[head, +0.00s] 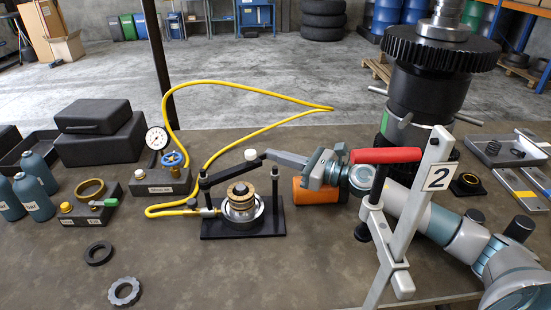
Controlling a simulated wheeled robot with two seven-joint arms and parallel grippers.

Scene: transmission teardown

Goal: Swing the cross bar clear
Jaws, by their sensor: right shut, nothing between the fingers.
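The black cross bar (229,170) reaches from the top of the left post (204,197) of a small press fixture toward the back right. Its far end shows just behind and left of the right post (275,187). Below the bar, a brass and steel cylindrical part (241,194) sits in a ring on the black base plate (218,231). My right gripper (267,154) comes in from the right, shut and empty, its fingertips at the far end of the bar. Whether they touch it I cannot tell. My left gripper is not in view.
A grey clamp stand with a red handle (386,155) and a "2" tag rises in front of my right arm. A yellow hose (175,120) loops behind the fixture. A gauge block (160,183) stands left. Two loose rings (98,253) lie front left; the front middle is clear.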

